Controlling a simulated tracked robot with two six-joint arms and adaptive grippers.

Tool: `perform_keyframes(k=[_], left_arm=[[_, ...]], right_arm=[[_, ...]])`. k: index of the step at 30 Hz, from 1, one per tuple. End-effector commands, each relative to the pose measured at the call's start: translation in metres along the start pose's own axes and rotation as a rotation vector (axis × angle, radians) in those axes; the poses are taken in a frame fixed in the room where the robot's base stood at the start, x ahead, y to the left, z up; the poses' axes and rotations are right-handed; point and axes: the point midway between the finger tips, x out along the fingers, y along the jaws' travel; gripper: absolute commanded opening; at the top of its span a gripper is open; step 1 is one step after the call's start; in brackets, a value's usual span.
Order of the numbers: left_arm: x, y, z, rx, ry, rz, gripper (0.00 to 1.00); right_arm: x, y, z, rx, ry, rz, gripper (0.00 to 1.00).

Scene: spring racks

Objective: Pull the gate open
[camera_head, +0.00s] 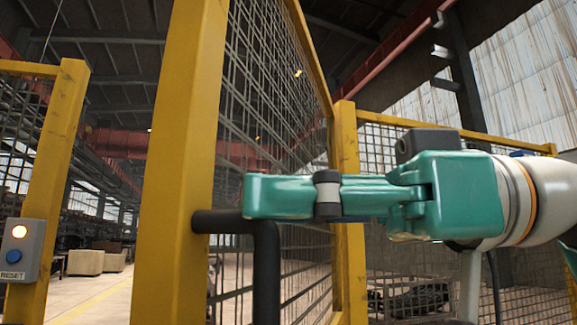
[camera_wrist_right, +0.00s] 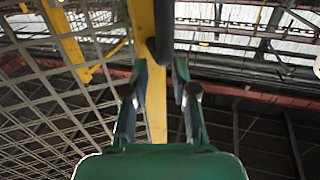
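The gate (camera_head: 180,160) is a yellow frame with wire mesh, standing at an angle with its near upright closest to me. A gap shows between it and the left yellow post (camera_head: 58,180). Its black bent-tube handle (camera_head: 266,275) sticks out from the near upright. My teal right gripper (camera_head: 248,196) comes in from the right, its fingers at the top bend of the handle. In the right wrist view, the two fingers (camera_wrist_right: 160,66) are apart, with the dark handle (camera_wrist_right: 161,35) between or just beyond their tips. Contact cannot be told. My left gripper is out of view.
A grey box (camera_head: 20,248) with a lit orange lamp, a blue button and a RESET label is on the left post. Another yellow post (camera_head: 346,200) and a mesh fence (camera_head: 520,290) stand behind my right arm. Open floor (camera_head: 95,295) shows through the gap.

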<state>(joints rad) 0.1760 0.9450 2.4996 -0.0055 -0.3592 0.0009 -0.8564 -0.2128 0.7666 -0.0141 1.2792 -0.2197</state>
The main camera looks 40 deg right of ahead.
Motion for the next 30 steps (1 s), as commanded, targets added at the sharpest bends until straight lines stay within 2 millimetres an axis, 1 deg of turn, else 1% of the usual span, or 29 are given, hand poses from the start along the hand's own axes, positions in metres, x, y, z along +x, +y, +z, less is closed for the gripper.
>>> perform_keyframes(k=[3,9,25,26,30], left_arm=[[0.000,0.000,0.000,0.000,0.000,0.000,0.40],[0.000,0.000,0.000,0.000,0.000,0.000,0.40],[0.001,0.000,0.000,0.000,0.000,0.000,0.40],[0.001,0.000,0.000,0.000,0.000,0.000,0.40],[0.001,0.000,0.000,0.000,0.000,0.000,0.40]], right_arm=[[0.001,0.001,-0.009,-0.002,0.001,0.000,0.27],[0.001,0.000,-0.017,-0.002,0.002,0.000,0.27],[-0.001,0.000,-0.020,0.000,0.001,0.003,0.27],[-0.001,0.000,-0.020,0.000,0.001,0.003,0.23],[0.001,0.001,-0.020,0.001,-0.001,0.004,0.00]])
